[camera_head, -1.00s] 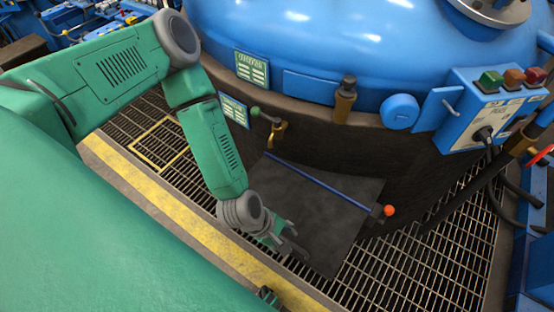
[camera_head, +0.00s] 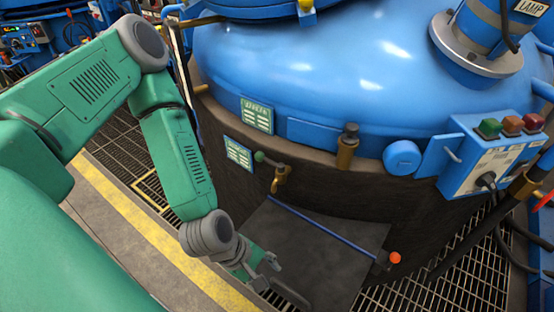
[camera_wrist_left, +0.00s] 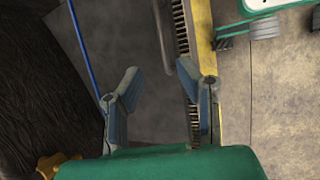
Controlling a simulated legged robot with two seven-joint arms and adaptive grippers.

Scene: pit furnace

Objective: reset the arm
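My left arm (camera_head: 180,150) is green with grey joints and reaches down from the left in the head view. Its gripper (camera_head: 279,279) hangs low, in front of the dark plate at the foot of the furnace. In the left wrist view, the two fingers of the left gripper (camera_wrist_left: 166,92) stand wide apart with nothing between them. My right gripper shows in neither view.
The blue furnace (camera_head: 300,65) with its dark wall fills the middle. A control box (camera_head: 492,155) is at right. Grating and a yellow floor stripe (camera_head: 130,222) lie below.

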